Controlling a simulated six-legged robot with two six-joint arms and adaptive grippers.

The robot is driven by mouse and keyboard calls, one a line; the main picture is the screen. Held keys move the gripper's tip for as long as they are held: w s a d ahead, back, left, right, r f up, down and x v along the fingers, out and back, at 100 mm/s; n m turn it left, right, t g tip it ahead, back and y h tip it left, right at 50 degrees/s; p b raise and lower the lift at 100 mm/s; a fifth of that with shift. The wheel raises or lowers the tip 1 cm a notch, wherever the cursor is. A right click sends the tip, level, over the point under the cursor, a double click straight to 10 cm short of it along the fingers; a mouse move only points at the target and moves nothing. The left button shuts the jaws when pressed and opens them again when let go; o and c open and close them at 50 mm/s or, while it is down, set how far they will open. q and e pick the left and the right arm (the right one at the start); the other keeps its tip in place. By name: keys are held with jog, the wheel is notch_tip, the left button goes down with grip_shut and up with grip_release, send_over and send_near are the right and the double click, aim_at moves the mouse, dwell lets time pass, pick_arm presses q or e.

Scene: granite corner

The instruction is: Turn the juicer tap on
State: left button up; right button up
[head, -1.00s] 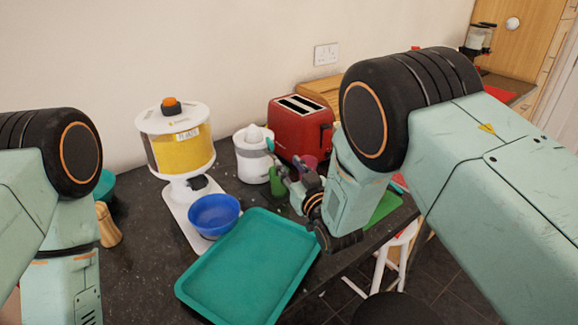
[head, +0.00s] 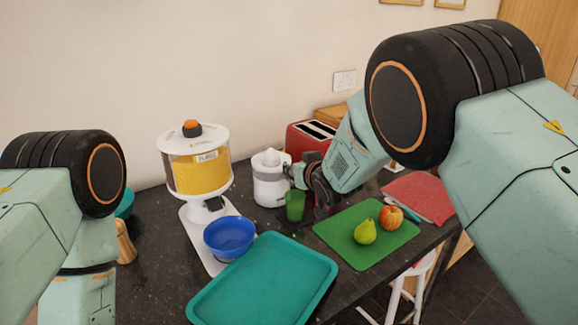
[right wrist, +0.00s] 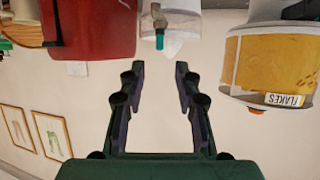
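The white juicer (head: 269,180) stands on the dark counter near the wall, with a grey band round its body. In the right wrist view, which is upside down, the juicer (right wrist: 178,22) hangs at top middle and its teal tap (right wrist: 159,27) points at the gripper. My right gripper (right wrist: 160,70) is open and empty, its two fingers spread on either side of the tap's line, apart from it. In the head view the right gripper (head: 294,174) is beside the juicer's right side, partly hidden by its wrist. My left gripper is out of view.
A green cup (head: 295,206) stands just below the right gripper. The red toaster (head: 303,138) is close behind it. A flakes dispenser (head: 196,172), blue bowl (head: 229,237), teal tray (head: 262,284) and green board (head: 340,243) with pear (head: 366,232) and apple (head: 391,217) surround the area.

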jog(key=shift+x, duration=3.5)
jog(key=shift+d, duration=0.1)
jog(key=shift+c, duration=0.2)
grip_shut()
